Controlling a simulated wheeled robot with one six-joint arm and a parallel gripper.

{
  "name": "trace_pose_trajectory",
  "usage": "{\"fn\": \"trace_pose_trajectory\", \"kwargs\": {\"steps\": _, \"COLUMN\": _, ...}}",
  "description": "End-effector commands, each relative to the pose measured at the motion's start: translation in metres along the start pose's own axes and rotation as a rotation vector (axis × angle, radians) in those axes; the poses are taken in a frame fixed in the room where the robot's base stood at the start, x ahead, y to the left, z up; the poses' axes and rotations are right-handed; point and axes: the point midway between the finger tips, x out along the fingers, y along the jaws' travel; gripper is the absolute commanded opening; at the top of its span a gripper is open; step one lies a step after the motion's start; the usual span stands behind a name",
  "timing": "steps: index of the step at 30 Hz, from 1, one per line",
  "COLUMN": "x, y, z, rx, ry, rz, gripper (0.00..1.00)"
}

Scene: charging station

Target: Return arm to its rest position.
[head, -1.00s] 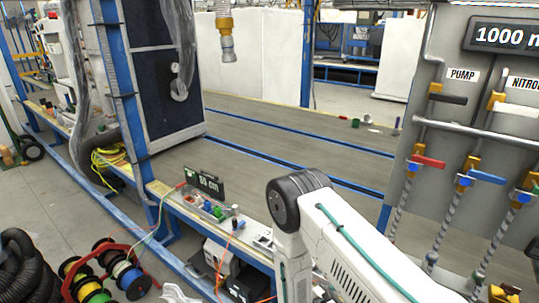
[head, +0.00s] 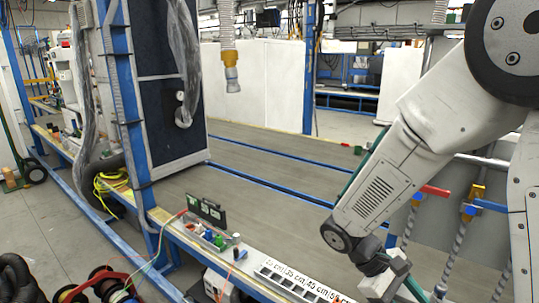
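My white arm (head: 385,175) reaches in from the upper right of the head view and slopes down to a dark joint (head: 340,236). Past that joint, my gripper end (head: 382,278) shows as dark and white parts close together near the lower edge, in front of the bench with the printed scale. I cannot make out two separate fingertips, nor whether they are apart or together. Nothing held can be told apart there.
A bench edge with a small display (head: 206,211) and coloured knobs runs across the lower middle. A red-handled valve (head: 436,192) and a blue-handled valve (head: 488,206) stand right of the arm. A hose with a yellow fitting (head: 230,58) hangs above the bare grey deck (head: 250,160).

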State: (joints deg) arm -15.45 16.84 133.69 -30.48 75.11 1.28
Motion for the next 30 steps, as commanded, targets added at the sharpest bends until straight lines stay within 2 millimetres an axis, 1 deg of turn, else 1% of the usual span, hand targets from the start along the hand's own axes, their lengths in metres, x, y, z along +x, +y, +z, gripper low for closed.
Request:
{"fn": "trace_pose_trajectory", "kwargs": {"steps": 1, "x": -0.005, "y": -0.003, "z": 0.014, "rx": 0.039, "ry": 0.043, "rz": -0.045, "gripper": 0.48}}
{"fn": "trace_pose_trajectory", "kwargs": {"steps": 6, "x": -0.020, "y": -0.018, "z": 0.051, "rx": 0.157, "ry": 0.183, "rz": -0.199, "gripper": 0.48}}
{"fn": "trace_pose_trajectory", "kwargs": {"steps": 12, "x": -0.036, "y": -0.035, "z": 0.090, "rx": 0.284, "ry": 0.357, "rz": -0.354, "gripper": 0.48}}
{"fn": "trace_pose_trajectory", "kwargs": {"steps": 18, "x": -0.050, "y": -0.048, "z": 0.126, "rx": 0.403, "ry": 0.535, "rz": -0.474, "gripper": 0.48}}
{"fn": "trace_pose_trajectory", "kwargs": {"steps": 23, "x": -0.057, "y": -0.055, "z": 0.153, "rx": 0.489, "ry": 0.671, "rz": -0.527, "gripper": 0.48}}
{"fn": "trace_pose_trajectory", "kwargs": {"steps": 27, "x": -0.059, "y": -0.053, "z": 0.173, "rx": 0.548, "ry": 0.760, "rz": -0.523, "gripper": 0.48}}
{"fn": "trace_pose_trajectory", "kwargs": {"steps": 30, "x": -0.062, "y": -0.050, "z": 0.183, "rx": 0.578, "ry": 0.802, "rz": -0.516, "gripper": 0.48}}
